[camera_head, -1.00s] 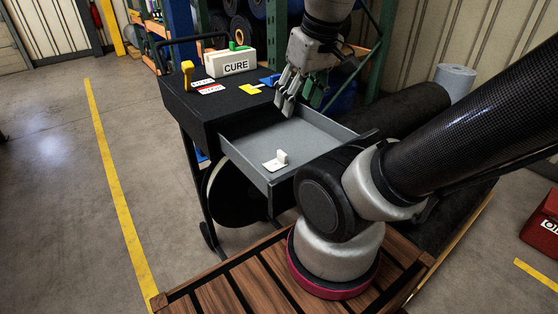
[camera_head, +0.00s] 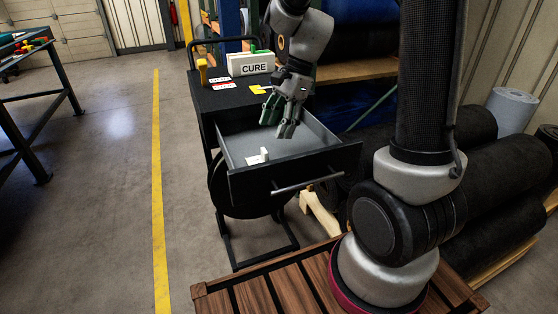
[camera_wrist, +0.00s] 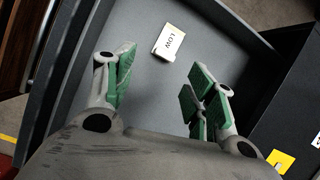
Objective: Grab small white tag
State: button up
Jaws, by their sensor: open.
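The small white tag (camera_head: 258,157) lies on the floor of the open grey drawer (camera_head: 244,140), with a small upright piece on one edge. In the wrist view the tag (camera_wrist: 169,42) reads "LOW" and lies ahead of the fingers, near the middle of the picture. My gripper (camera_head: 283,128) is over the back part of the drawer, above and to the right of the tag in the head view. Its green-padded fingers (camera_wrist: 155,90) are spread apart with nothing between them. The gripper does not touch the tag.
The drawer belongs to a black cart with a white "CURE" block (camera_head: 250,64), a yellow-handled item (camera_head: 202,72), red-and-white labels (camera_head: 222,84) and a yellow tag (camera_head: 258,89) on top. The drawer's front wall (camera_head: 300,172) carries a bar handle.

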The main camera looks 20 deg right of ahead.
aim_at(265, 150)
jog(key=a+f+m, duration=0.1)
jog(key=f, duration=0.1)
jog(key=a+f, duration=0.1)
jog(key=f, duration=0.1)
jog(key=a+f+m, duration=0.1)
jog(key=f, duration=0.2)
jog(key=shift+w+f+m, duration=0.1)
jog(key=shift+w+m, duration=0.2)
jog(key=c, duration=0.8)
